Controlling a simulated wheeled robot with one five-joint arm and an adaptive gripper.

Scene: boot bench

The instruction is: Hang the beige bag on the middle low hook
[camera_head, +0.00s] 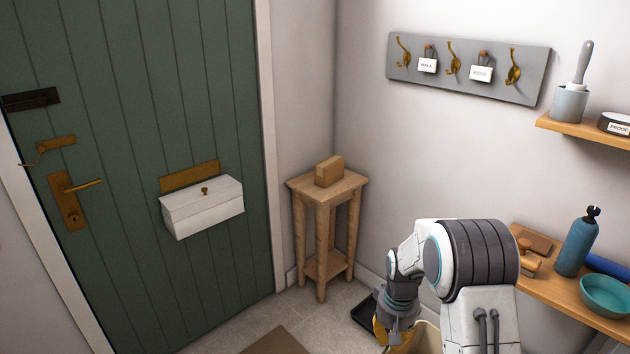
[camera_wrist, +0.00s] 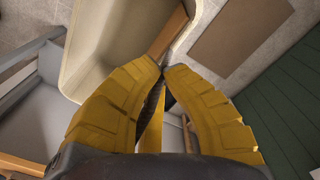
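The beige bag (camera_wrist: 92,45) fills the upper left of the wrist view, with an edge or strap curving toward the fingertips. A pale part of it (camera_head: 427,338) shows at the bottom of the head view, mostly cut off. My gripper (camera_wrist: 160,68) has its yellow fingers drawn close together on this beige edge; the exact contact is partly hidden. In the head view my gripper (camera_head: 384,333) is low, pointing down beside the bag. The middle brass hook (camera_head: 452,58) is on the grey wall board, bare, with a lower prong; it is far above my gripper.
The grey board (camera_head: 430,81) also bears a left hook (camera_head: 402,52), a right hook (camera_head: 513,66) and white tags. A shelf (camera_head: 585,133) and a lower ledge (camera_head: 560,296) with bottle and bowl lie right. A wooden stand (camera_head: 352,183) is in the corner. The wall below the board is clear.

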